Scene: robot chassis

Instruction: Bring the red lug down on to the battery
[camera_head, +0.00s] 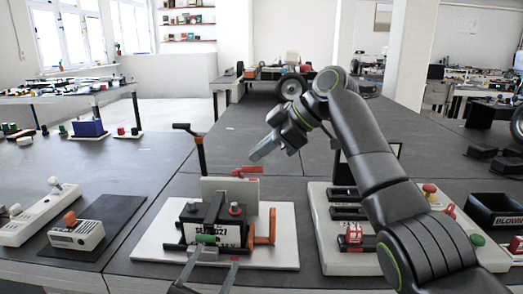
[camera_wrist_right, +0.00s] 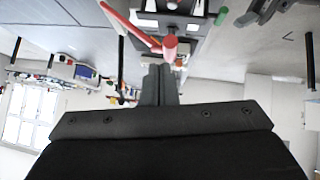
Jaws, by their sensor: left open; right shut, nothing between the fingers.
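The red lug (camera_head: 247,171) stands above the right rear of the battery (camera_head: 206,232), apart from the red-capped terminal (camera_head: 235,209). In the right wrist view the red lug (camera_wrist_right: 170,46) shows just beyond the fingertips, with a red strip running to it from the upper left. My right gripper (camera_head: 253,157) is shut and empty, above and close to the lug; its fingers (camera_wrist_right: 158,70) are together. Whether they touch the lug I cannot tell. My left gripper (camera_head: 213,262) is open at the bottom, in front of the battery.
A white panel (camera_head: 325,240) with switches lies right. A small device (camera_head: 76,235) stands left.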

